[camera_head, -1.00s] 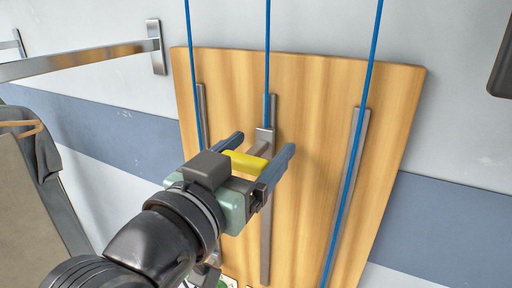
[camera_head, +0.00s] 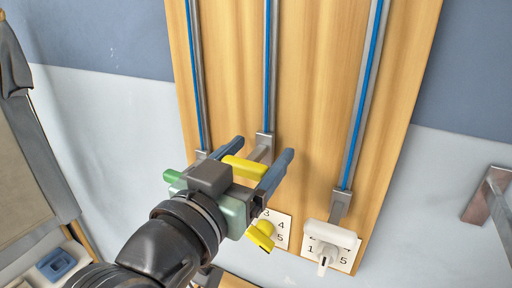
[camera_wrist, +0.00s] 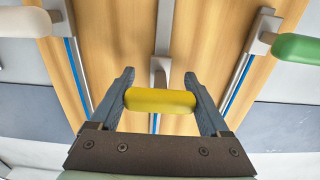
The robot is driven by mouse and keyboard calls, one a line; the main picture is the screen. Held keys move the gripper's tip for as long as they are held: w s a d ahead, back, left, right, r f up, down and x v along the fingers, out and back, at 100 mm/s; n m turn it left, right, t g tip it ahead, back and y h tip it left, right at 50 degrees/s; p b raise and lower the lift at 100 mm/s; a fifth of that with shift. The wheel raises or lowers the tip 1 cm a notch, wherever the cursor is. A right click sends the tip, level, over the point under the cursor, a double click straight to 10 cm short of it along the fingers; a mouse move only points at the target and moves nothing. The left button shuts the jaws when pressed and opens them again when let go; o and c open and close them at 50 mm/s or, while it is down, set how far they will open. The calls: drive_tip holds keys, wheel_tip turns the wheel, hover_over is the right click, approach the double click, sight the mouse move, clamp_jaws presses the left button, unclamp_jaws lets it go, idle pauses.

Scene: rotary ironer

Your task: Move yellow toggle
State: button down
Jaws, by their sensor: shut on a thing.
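The yellow toggle (camera_head: 245,168) is a rounded bar on a metal bracket in the middle rail of a wooden board. My gripper (camera_head: 264,148) is shut on the yellow toggle, with one blue-grey finger on each side of it. In the wrist view the yellow toggle (camera_wrist: 160,100) spans between the two fingers of my gripper (camera_wrist: 159,76). A blue cord runs up the rail from the bracket. My arm and gripper hide part of the board below the toggle.
The wooden board (camera_head: 310,90) has two other rails. A green toggle (camera_head: 173,176) is at the left and a white toggle (camera_head: 331,234) at the right. Below the yellow toggle is a yellow knob (camera_head: 260,235) on a numbered plate. A metal bracket (camera_head: 488,192) is at far right.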

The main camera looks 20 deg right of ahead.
wheel_tip(320, 180, down, 7)
drive_tip(key=b, duration=0.4)
drive_tip(key=shift+r, duration=0.1)
drive_tip(key=shift+c, duration=0.2)
unclamp_jaws()
drive_tip(key=shift+o, duration=0.2)
drive_tip(key=shift+r, duration=0.1)
drive_tip(key=b+v, duration=0.1)
drive_tip(key=v, duration=1.2)
